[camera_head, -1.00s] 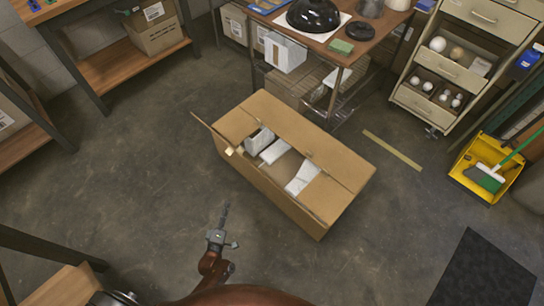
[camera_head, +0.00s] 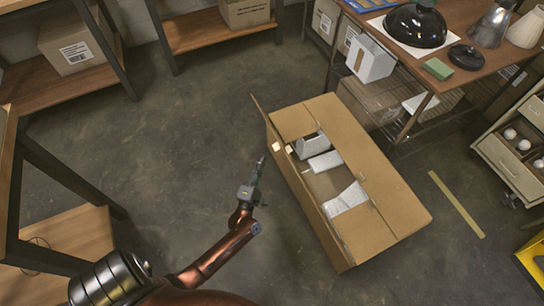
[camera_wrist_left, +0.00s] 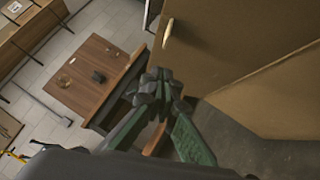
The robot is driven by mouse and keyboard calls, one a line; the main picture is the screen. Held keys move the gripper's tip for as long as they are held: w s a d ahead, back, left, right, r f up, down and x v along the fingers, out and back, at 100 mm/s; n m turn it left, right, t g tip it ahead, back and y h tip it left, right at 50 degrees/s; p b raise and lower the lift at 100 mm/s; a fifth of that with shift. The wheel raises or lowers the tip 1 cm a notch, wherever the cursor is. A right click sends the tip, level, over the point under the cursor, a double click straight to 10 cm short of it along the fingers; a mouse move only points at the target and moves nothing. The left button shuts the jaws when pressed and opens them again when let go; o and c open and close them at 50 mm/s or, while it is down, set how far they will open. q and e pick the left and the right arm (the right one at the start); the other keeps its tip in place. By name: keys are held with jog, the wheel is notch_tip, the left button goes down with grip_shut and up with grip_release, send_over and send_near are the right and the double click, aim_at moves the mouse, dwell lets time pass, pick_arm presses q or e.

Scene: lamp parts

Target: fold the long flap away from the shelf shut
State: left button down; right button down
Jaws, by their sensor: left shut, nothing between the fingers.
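An open cardboard box (camera_head: 392,205) stands on the floor in the head view. The flap panel on its shelf side and panels at both ends lie across the top, leaving a gap with white packed pieces (camera_head: 345,199) inside. On the side away from the shelf, a thin panel (camera_head: 263,108) sticks out at the far left corner, seen nearly edge-on; I cannot tell how far the long flap there is folded. My left gripper (camera_head: 262,160) is shut and empty, just left of the box, apparently apart from it. In the left wrist view the gripper (camera_wrist_left: 158,82) is beside large cardboard panels (camera_wrist_left: 240,45).
A workbench with a wire shelf (camera_head: 385,108) stands behind the box, holding a black lamp shade (camera_head: 415,25). A wooden table (camera_head: 60,240) is at left. A drawer unit (camera_head: 510,165) stands at right. Floor left of the box is clear.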

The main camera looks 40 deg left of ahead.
pick_arm(q)
jog(key=shift+w+d+r+b, duration=0.1)
jog(key=shift+w+d+r, duration=0.15)
jog(key=shift+w, duration=0.3)
jog(key=shift+w+d+r+b, duration=0.15)
jog(key=shift+w+d+r, duration=0.1)
jog(key=shift+w, duration=0.35)
jog(key=shift+w+d+r+b, duration=0.1)
jog(key=shift+w+d+r, duration=0.15)
jog(key=shift+w, duration=0.3)
